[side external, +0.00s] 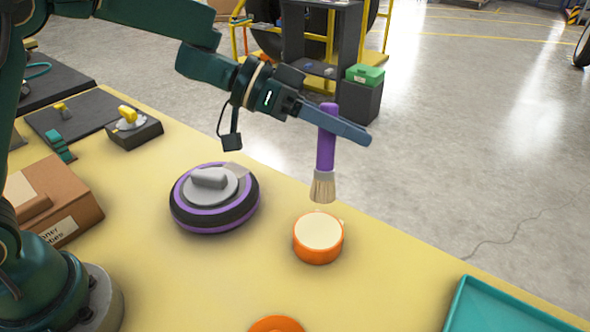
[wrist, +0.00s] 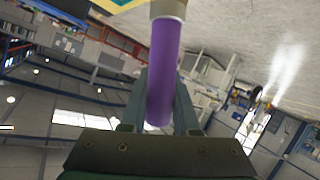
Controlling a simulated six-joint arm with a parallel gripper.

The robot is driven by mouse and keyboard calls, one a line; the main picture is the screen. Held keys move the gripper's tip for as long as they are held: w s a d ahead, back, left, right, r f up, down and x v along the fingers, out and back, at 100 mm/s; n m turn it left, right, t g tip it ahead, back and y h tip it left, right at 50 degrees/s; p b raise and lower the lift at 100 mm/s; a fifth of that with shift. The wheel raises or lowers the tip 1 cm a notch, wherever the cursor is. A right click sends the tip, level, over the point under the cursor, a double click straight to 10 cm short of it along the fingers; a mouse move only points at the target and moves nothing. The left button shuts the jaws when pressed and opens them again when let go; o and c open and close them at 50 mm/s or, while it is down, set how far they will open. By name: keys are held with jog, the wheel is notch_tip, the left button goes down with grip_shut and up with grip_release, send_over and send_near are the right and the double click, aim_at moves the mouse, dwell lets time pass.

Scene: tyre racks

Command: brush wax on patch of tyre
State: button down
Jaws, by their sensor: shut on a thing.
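My gripper (side external: 340,124) is shut on the purple handle of a brush (side external: 325,150). The brush hangs upright with its pale bristles down, a little above an orange round tin (side external: 318,243) with a cream top, which looks like the wax. The bristles appear apart from the tin. The tyre (side external: 216,199) is a black and purple ring lying flat on the table, left of the tin, with a grey hub and a pale grey patch on its far right edge. In the wrist view, the purple handle (wrist: 162,70) stands between the fingers (wrist: 160,100).
The yellow table (side external: 190,275) has a teal tray (side external: 500,308) at the front right and an orange round thing (side external: 276,324) at the front edge. A cardboard box (side external: 52,202) and a dark block with a yellow knob (side external: 134,128) are at left.

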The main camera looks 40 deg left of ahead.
jog(key=shift+f, duration=2.95)
jog(key=shift+f, duration=0.8)
notch_tip(320, 180, up, 7)
dwell(0.8)
jog(key=shift+r, duration=0.1)
